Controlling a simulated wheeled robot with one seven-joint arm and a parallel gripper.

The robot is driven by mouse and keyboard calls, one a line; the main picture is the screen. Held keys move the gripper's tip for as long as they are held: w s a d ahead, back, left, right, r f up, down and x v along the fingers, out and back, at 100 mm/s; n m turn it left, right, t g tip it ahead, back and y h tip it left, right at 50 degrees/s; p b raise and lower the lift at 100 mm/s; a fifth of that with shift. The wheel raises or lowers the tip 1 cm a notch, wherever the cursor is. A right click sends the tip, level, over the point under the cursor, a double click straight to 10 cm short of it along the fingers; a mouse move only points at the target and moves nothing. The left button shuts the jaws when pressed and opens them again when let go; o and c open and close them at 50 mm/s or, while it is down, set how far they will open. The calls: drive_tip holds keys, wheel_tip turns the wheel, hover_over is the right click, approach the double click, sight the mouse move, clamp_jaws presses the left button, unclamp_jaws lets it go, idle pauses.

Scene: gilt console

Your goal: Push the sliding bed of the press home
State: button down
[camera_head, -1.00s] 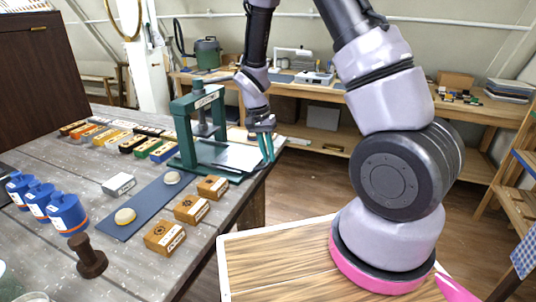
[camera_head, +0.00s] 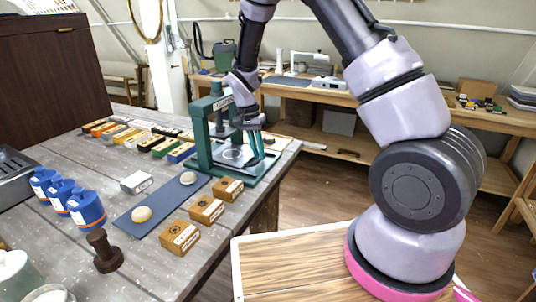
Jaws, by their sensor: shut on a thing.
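The press (camera_head: 209,100) is a dark green frame with a screw and platen, standing at the right end of the grey bench. Its sliding bed (camera_head: 233,153) is a pale flat plate low in the frame, with a round mark or disc on it; its far edge is hard to make out. My gripper (camera_head: 257,156) points down at the right side of the bed, its teal fingers shut on the bed's near right edge. The fingers hide the exact spot of contact.
Wooden blocks (camera_head: 206,209) stand in front of the press, beside a blue mat (camera_head: 160,203) with round pale pieces. Coloured blocks (camera_head: 165,147) line up to its left. Blue bottles (camera_head: 86,208) and a brown stamp (camera_head: 104,250) are nearer.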

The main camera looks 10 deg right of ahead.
drive_tip(key=c, duration=0.9)
unclamp_jaws()
drive_tip(key=shift+r, duration=0.15)
drive_tip(key=v, duration=1)
drive_tip(key=shift+r, duration=0.25)
